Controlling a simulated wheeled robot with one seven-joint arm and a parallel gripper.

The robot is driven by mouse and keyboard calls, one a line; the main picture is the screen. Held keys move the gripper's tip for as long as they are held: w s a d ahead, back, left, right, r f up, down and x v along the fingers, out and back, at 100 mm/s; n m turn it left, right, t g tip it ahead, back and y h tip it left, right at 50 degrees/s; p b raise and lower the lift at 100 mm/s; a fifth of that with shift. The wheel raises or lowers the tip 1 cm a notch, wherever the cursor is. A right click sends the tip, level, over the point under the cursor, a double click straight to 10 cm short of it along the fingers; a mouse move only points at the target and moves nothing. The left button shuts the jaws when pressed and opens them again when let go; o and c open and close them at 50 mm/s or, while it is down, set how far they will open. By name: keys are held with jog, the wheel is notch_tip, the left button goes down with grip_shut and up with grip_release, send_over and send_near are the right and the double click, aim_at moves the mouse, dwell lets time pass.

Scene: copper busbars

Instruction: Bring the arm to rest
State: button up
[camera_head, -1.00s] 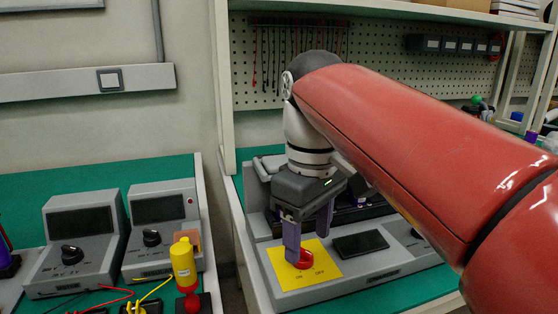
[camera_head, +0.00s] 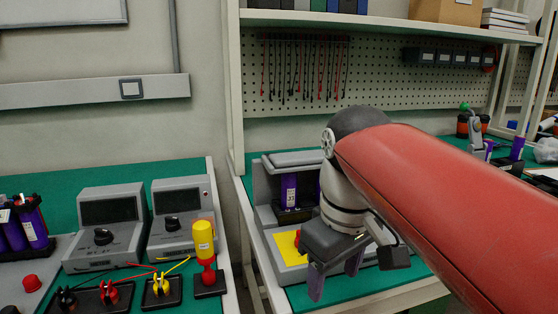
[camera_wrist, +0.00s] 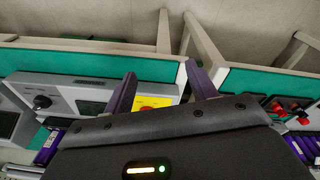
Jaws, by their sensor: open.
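My gripper (camera_head: 335,283) is in front of the grey test station (camera_head: 262,200), over the front part of the right-hand green bench. Its two purple fingers are apart with nothing between them. In the wrist view my gripper (camera_wrist: 160,90) also shows open and empty. The station has a yellow plate (camera_head: 287,250) with a red knob, partly hidden behind my gripper. My red arm reaches in from the right and hides much of the bench.
On the left bench stand two grey meters (camera_head: 105,232), a yellow bottle-like tool (camera_head: 203,240) on a stand and clip leads. A pegboard (camera_head: 380,80) with hanging leads rises behind. A gap (camera_head: 245,290) separates the benches.

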jog(key=s+d+f+m+t, duration=0.2)
jog(key=s+d+f+m, duration=0.1)
jog(key=f, duration=0.3)
jog(key=s+d+f+m+t, duration=0.2)
jog(key=s+d+f+m, duration=0.1)
jog(key=f, duration=0.4)
jog(key=shift+d+m, duration=0.5)
jog(key=shift+d, duration=0.15)
jog(key=shift+f, duration=0.1)
